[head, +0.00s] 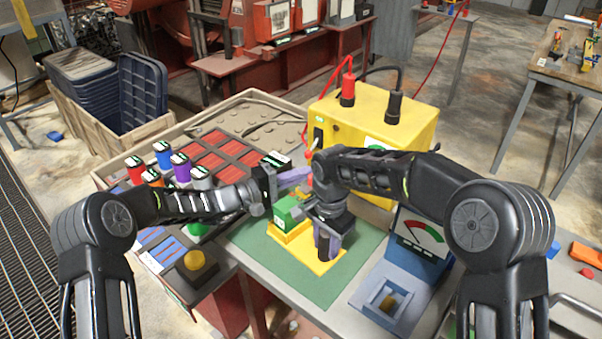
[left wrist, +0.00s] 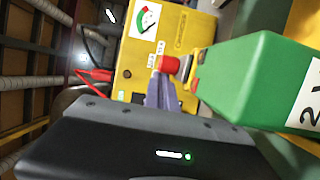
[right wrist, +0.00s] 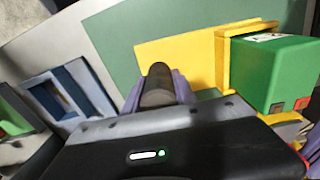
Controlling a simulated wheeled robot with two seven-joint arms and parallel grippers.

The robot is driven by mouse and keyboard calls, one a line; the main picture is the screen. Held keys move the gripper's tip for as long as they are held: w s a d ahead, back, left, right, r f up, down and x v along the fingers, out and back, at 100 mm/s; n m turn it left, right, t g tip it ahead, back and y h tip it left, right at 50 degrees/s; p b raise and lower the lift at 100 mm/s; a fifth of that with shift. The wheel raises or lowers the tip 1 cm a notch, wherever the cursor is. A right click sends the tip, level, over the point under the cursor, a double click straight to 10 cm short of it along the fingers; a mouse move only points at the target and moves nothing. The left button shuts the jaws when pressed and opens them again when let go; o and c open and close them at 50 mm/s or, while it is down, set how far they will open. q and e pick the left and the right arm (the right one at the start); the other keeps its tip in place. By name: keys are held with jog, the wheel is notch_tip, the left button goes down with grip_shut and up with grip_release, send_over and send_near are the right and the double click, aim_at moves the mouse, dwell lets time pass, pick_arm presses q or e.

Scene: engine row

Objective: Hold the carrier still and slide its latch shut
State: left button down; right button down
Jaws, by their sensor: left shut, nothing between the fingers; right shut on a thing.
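The carrier is a yellow base (head: 322,264) on a green mat (head: 262,247), with a green numbered block (head: 287,215) standing in it. The block also shows large in the left wrist view (left wrist: 262,82) and at the right in the right wrist view (right wrist: 278,72). My right gripper (right wrist: 157,97) is shut on a dark round post (right wrist: 158,80) at the carrier's plate. My left gripper (head: 303,176) is shut and empty, above and behind the block. A red knob (left wrist: 168,64) lies just ahead of its fingertips; I cannot tell whether they touch. The latch's position is unclear.
A yellow tester box (head: 415,125) with red and black plugs stands close behind the carrier. A blue fixture (head: 375,299) and a gauge (head: 424,236) are to the right.

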pick_arm(q)
jog(key=v, duration=0.3)
jog(key=shift+s+a, duration=0.1)
jog(key=shift+s, duration=0.45)
jog(key=shift+s+a, duration=0.2)
jog(key=shift+s, duration=0.2)
jog(key=shift+w, duration=0.15)
jog(key=shift+w, duration=0.15)
jog(key=s+a, duration=0.2)
jog(key=a, duration=0.7)
jog(key=shift+a, duration=0.2)
